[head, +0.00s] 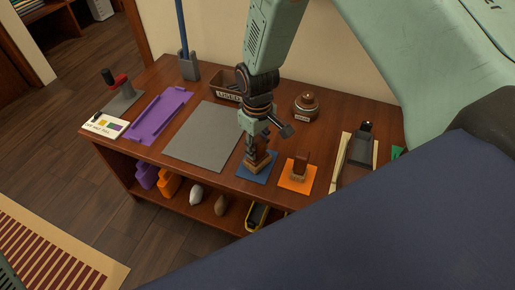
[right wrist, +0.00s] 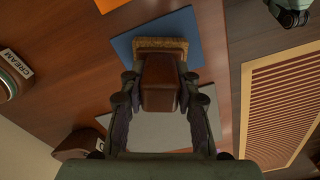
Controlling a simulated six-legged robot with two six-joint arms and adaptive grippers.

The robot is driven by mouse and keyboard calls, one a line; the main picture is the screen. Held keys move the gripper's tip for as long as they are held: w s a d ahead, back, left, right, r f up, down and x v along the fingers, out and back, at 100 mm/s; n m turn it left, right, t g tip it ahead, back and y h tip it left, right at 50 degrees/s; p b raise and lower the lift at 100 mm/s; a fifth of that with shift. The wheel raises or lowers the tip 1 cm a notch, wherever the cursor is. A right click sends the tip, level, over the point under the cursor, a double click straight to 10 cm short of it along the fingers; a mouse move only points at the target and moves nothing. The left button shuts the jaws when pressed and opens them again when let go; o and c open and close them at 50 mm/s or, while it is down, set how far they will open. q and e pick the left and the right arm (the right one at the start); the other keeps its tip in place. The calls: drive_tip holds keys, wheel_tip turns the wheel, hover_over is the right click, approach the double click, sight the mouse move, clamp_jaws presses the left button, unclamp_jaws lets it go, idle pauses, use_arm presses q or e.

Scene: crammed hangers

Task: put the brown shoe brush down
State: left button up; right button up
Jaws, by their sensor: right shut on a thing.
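My right gripper (head: 257,148) comes down from above and is shut on the brown shoe brush (head: 257,163). In the right wrist view the brush's brown handle (right wrist: 160,82) sits between the two fingers, with its tan bristles (right wrist: 160,44) pointing away from the gripper. The brush is upright over the blue mat (head: 247,177), which also shows in the right wrist view (right wrist: 192,28). I cannot tell whether the bristles touch the mat or hang just above it. A second brown brush (head: 300,167) stands on the orange mat (head: 291,186) to the right.
A grey mat (head: 200,138) lies left of the blue mat, with a purple tray (head: 158,117) beyond it. A lidded cream jar (head: 305,106) and a dark labelled box (head: 227,85) stand behind. A lower shelf holds several items. My arm and body cover the right foreground.

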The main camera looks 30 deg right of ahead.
drive_tip(key=shift+w, duration=0.1)
drive_tip(key=shift+f, duration=0.2)
drive_tip(key=o, duration=1)
drive_tip(key=shift+r, duration=0.1)
